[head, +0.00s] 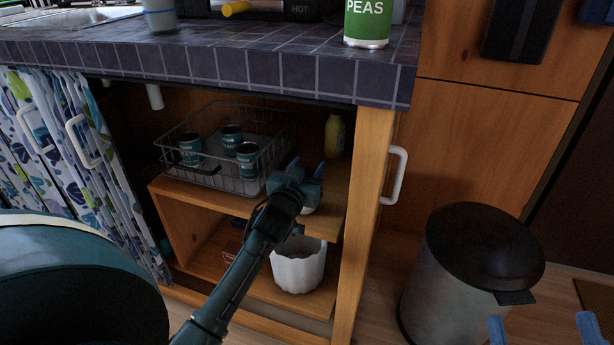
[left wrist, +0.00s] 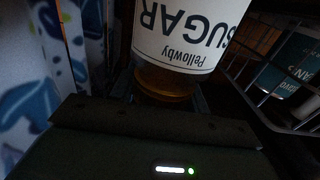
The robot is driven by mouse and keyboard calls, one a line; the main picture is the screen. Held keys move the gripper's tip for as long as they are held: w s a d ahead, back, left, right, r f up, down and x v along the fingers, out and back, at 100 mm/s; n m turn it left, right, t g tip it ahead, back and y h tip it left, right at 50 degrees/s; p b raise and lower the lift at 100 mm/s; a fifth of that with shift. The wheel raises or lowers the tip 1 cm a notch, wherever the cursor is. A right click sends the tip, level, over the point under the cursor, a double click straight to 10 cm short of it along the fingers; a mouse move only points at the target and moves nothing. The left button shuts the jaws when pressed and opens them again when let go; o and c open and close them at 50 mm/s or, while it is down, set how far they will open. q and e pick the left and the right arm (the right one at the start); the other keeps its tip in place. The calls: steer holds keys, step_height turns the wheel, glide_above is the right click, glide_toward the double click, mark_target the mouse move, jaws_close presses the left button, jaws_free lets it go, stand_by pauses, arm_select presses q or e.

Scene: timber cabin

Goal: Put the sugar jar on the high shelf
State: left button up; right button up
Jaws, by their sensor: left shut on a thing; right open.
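The sugar jar (left wrist: 185,35) fills the top of the left wrist view, with a white label reading SUGAR upside down and an amber part below it. My left gripper (head: 306,170) is shut on it. In the head view the gripper is inside the open cabinet, at the right part of the upper shelf (head: 335,203), and hides most of the jar. I cannot tell whether the jar touches the shelf. My right gripper (head: 543,331) is open and empty at the bottom right, low in front of the bin.
On the upper shelf, a wire basket (head: 205,176) with several tins stands left of my gripper; a yellow bottle (head: 335,136) stands behind. A white pot (head: 298,268) is below. The tiled counter (head: 270,72) overhangs the cabinet. A bin (head: 450,275) stands right.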

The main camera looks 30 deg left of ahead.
arm_select(q)
steer(key=shift+f, duration=0.1)
steer(key=o, duration=1.3)
